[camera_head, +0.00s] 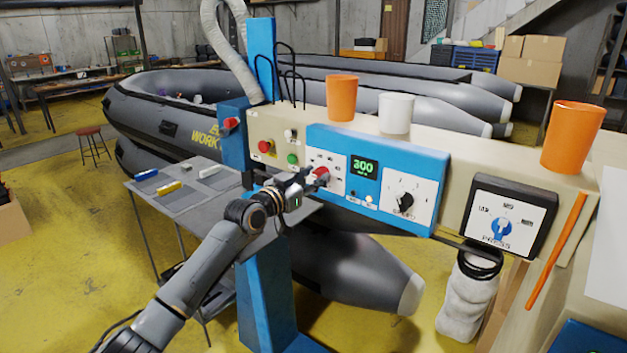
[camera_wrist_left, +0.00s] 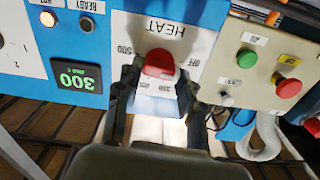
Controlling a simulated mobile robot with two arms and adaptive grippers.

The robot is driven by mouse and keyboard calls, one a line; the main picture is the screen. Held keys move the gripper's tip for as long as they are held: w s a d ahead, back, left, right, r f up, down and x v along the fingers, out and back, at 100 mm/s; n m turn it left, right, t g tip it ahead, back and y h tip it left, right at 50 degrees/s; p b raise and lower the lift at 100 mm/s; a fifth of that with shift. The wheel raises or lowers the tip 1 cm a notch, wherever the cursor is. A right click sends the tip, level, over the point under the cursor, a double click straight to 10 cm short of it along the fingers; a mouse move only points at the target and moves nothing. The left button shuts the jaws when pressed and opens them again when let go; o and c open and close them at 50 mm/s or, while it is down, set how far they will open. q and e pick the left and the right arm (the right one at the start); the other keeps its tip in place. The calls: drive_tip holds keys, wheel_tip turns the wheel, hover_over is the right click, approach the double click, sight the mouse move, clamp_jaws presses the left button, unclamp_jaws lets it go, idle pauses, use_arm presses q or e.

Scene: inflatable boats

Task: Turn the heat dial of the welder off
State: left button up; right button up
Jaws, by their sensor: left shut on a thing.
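The heat dial is a red knob (camera_head: 321,173) on a white plate in the welder's blue panel (camera_head: 378,150). In the left wrist view, which is upside down, the red knob (camera_wrist_left: 160,63) sits between the two dark fingers under the word HEAT. My left gripper (camera_head: 307,182) is shut on the knob. The OFF mark (camera_wrist_left: 194,62) shows at the picture's right of the knob. The knob's exact pointing direction is hard to tell. The green display (camera_head: 364,167) reads 300. My right gripper is not in view.
A black speed dial (camera_head: 405,201) and a blue press dial (camera_head: 501,228) are to the right. Red (camera_head: 266,147) and green (camera_head: 292,158) buttons are to the left. Orange (camera_head: 342,98) and white (camera_head: 396,112) cups stand on top. A grey table (camera_head: 215,185) is behind my arm.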

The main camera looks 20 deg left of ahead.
use_arm(q)
drive_tip(key=shift+n, duration=1.6)
drive_tip(key=o, duration=1.2)
drive_tip(key=shift+a, duration=0.1)
drive_tip(key=shift+c, duration=0.2)
drive_tip(key=shift+s+a+f, duration=0.1)
drive_tip(key=shift+s+a, duration=0.1)
drive_tip(key=shift+s, duration=0.35)
drive_tip(key=v, duration=1)
drive_tip(key=shift+s, duration=0.4)
drive_tip(key=shift+a, duration=0.15)
